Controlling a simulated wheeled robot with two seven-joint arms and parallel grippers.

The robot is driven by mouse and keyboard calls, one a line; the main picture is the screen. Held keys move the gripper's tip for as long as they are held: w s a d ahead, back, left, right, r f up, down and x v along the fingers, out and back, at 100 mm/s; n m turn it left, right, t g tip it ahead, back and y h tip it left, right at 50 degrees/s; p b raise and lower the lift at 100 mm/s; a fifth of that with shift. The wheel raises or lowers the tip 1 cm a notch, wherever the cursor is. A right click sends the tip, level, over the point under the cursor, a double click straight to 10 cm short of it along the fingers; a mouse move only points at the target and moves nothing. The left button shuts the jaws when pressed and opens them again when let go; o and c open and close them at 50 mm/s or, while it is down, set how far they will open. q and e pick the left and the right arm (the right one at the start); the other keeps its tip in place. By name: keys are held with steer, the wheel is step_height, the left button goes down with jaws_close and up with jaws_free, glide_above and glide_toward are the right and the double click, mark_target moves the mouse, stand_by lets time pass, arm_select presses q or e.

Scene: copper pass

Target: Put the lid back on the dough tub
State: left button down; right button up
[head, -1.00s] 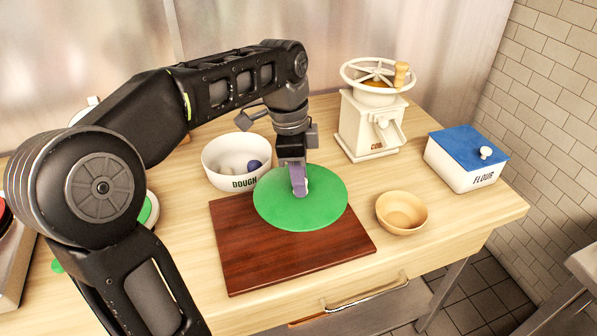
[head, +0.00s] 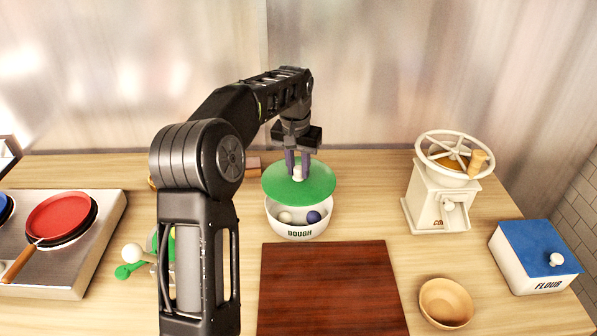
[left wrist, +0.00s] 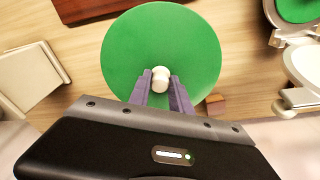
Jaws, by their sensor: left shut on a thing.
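The green round lid (head: 312,187) with a pale knob hangs above the back part of the white dough tub (head: 298,230). My left gripper (head: 297,172) is shut on the lid's knob. In the left wrist view the lid (left wrist: 150,40) shows below the fingers (left wrist: 161,85), with the knob between them. The tub is labelled DOUGH and stands upright behind the board. Its front opening is uncovered, and a pale ball and a blue ball show inside. The lid hides the back of the tub. My right gripper is not in view.
A dark red wooden board (head: 330,285) lies bare in front of the tub. A white grinder (head: 437,205), a small wooden bowl (head: 446,303) and a blue-lidded flour box (head: 535,265) stand to the right. A stove with a red pan (head: 60,217) is at left.

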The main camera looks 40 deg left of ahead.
mark_target(298, 180)
arm_select(q)
steer(key=shift+w+f, duration=0.1)
stand_by(0.3)
steer(key=shift+f, duration=1.25)
steer(key=shift+f+b, duration=1.05)
steer(key=shift+f, duration=0.85)
steer(key=shift+f, duration=0.15)
